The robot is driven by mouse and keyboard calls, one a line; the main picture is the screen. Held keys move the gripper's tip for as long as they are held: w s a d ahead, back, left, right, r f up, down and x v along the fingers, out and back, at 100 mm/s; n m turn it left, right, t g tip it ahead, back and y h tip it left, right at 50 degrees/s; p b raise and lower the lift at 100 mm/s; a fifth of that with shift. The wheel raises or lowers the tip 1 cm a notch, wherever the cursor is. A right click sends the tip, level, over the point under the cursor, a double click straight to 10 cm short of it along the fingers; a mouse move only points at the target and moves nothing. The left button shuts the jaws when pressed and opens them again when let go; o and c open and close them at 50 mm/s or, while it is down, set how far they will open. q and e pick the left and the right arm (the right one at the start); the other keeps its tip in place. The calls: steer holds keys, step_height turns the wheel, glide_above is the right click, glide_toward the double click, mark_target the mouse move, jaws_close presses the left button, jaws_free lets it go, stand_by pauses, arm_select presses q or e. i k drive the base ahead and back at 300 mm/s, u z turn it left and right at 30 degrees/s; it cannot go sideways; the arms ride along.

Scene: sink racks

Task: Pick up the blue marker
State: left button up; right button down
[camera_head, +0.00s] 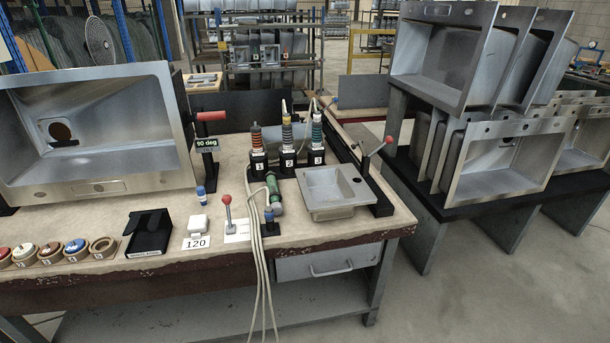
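A small upright item with a blue top and a white lower part (201,195) stands on the workbench, left of centre; it may be the blue marker, but it is too small to be sure. Another small blue-topped item (269,214) is on a dark stand further right, beside hanging cables. Neither of my grippers is in view.
A large steel sink (95,125) stands at the left of the workbench (240,160). A white block (197,224), a red-knobbed lever (227,207), a green tool (273,190) and a small sink (334,205) crowd the middle. Racked sinks (505,155) fill the right.

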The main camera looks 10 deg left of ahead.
mark_target(200, 189)
steer(key=u, duration=1.05)
